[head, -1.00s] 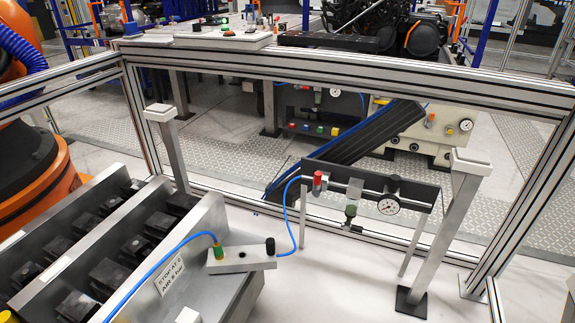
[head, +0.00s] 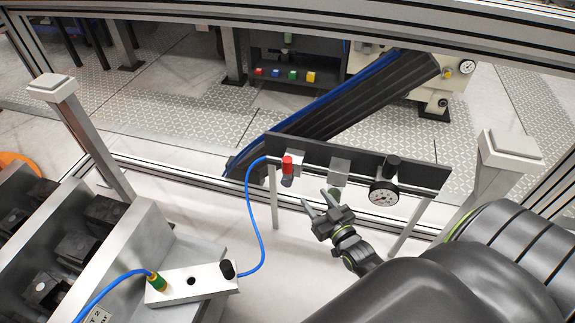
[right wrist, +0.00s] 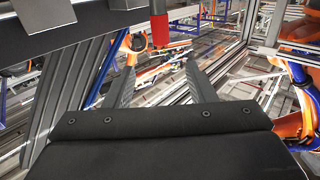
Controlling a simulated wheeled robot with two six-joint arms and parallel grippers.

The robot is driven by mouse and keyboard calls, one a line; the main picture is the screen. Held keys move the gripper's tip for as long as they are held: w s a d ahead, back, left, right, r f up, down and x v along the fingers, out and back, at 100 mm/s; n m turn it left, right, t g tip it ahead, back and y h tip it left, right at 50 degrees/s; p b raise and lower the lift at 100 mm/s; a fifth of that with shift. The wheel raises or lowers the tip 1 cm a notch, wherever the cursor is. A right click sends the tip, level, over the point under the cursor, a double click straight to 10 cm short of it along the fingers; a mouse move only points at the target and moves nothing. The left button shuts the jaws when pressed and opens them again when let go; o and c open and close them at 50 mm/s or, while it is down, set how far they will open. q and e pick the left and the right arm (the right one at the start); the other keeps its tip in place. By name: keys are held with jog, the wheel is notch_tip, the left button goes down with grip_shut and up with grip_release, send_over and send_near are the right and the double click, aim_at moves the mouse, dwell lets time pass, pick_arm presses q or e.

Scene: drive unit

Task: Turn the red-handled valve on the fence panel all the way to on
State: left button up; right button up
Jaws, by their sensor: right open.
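The red-handled valve (head: 288,164) sits at the left end of the dark fence panel (head: 345,163), with a blue hose running to it. The red part looks short and upright. My right gripper (head: 316,198) is open and empty, below and to the right of the valve, apart from it. My left gripper is not in view.
A pressure gauge (head: 383,193) and a grey block (head: 340,168) are on the panel, right of the valve. A metal fixture with a blue hose (head: 190,282) stands at lower left. Grey posts (head: 85,135) flank the panel. A fence rail (head: 380,28) crosses above.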

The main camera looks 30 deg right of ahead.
send_near(290, 166)
jog(key=w, duration=0.5)
jog(key=w+b, duration=0.1)
jog(key=w, duration=0.2)
jog(key=w+d, duration=0.1)
jog(key=w, duration=0.2)
jog(key=shift+w, duration=0.25)
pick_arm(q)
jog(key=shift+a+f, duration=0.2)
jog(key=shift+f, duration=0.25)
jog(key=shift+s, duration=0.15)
pick_arm(e)
grip_shut()
